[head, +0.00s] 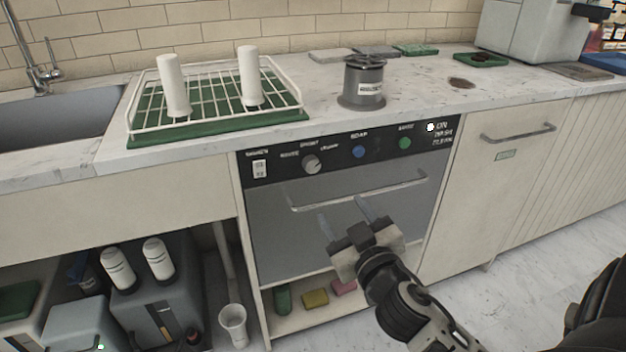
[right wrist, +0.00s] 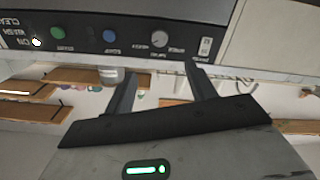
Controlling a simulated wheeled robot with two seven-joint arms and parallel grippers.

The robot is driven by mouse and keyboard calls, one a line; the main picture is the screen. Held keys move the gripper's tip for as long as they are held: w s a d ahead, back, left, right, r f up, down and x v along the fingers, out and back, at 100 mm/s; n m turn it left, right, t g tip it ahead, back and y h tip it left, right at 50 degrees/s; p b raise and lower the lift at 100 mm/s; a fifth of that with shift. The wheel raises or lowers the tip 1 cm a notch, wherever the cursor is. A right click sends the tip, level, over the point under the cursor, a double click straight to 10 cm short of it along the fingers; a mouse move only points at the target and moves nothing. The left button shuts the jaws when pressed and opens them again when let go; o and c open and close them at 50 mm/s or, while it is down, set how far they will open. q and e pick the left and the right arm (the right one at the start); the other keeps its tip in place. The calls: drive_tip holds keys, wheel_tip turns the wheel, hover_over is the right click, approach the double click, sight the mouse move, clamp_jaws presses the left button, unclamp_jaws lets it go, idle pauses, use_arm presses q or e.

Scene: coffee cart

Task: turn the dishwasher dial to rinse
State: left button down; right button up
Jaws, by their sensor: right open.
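The dishwasher (head: 345,235) has a black control panel under the counter edge. Its grey round dial (head: 311,163) sits left of the blue and green buttons, with small labels around it. The dial also shows in the right wrist view (right wrist: 160,39), above and beyond my fingertips. Which label it points to is too small to tell. My right gripper (head: 342,208) is open and empty in front of the dishwasher door, below the dial and apart from it. In the right wrist view its two fingers (right wrist: 160,75) point toward the panel. My left gripper is not in view.
A door handle bar (head: 360,192) runs across below the panel. A white rocker switch (head: 259,168), blue button (head: 359,152) and green button (head: 404,143) flank the dial. A dish rack (head: 206,101) and a grey canister (head: 363,82) stand on the counter above.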

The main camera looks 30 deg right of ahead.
sight(313, 167)
drive_tip(key=p+x, duration=0.1)
drive_tip(key=x, duration=1.4)
drive_tip(key=shift+w+d, duration=0.15)
drive_tip(key=shift+w, duration=0.15)
drive_tip(key=c, duration=1)
